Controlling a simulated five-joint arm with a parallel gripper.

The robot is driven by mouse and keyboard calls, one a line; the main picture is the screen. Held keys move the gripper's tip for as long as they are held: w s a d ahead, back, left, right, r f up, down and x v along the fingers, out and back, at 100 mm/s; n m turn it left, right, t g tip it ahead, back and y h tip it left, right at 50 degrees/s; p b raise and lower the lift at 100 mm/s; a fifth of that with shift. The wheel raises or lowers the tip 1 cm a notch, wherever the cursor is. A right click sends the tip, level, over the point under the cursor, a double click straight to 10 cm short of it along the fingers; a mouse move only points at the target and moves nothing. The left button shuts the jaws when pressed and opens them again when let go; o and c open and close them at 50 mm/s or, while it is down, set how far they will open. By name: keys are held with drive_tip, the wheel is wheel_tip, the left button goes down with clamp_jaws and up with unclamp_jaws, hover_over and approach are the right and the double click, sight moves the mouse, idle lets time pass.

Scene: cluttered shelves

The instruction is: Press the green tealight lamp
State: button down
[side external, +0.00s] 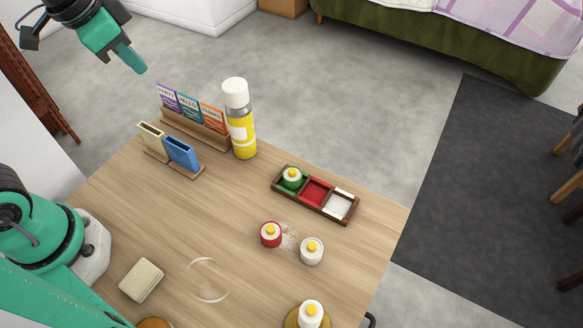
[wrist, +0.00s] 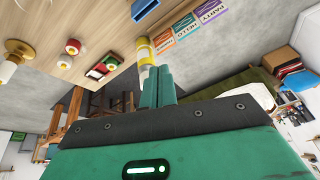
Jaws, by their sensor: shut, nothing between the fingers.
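The green tealight lamp (side external: 292,176), with a white top and yellow flame, sits in the green compartment at the left end of a dark wooden tray (side external: 325,209). The tray's red and white compartments are empty. In the wrist view the tray (wrist: 103,68) is small, at the upper left. My gripper (side external: 139,67) is shut and empty, raised at the upper left beyond the table's far edge, well away from the lamp. Its closed fingers (wrist: 158,86) point toward the yellow spray can in the wrist view.
A red tealight (side external: 270,236) and a white tealight (side external: 311,252) stand in front of the tray. A yellow can with a white cap (side external: 240,120) stands left of it, beside a card rack (side external: 195,130). A lamp on a gold holder (side external: 309,314) stands at the front edge.

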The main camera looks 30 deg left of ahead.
drive_tip(key=w+d+f+m+g, duration=0.1)
drive_tip(key=w+d+m+g, duration=0.1)
drive_tip(key=w+d+m, duration=0.65)
drive_tip(key=m+g, duration=0.2)
drive_tip(key=m, duration=0.3)
hover_over(291, 171)
wheel_tip(291, 171, down, 6)
drive_tip(key=shift+f+y, duration=0.2)
drive_tip(key=shift+y, duration=0.2)
drive_tip(key=shift+w+f, duration=0.1)
drive_tip(key=shift+f, duration=0.05)
wheel_tip(291, 171, down, 14)
drive_tip(key=shift+r, duration=0.15)
drive_tip(key=shift+f, duration=1.1)
drive_tip(key=shift+r, duration=0.2)
wheel_tip(291, 171, up, 15)
drive_tip(key=shift+w+d, duration=0.15)
drive_tip(key=shift+d, duration=0.05)
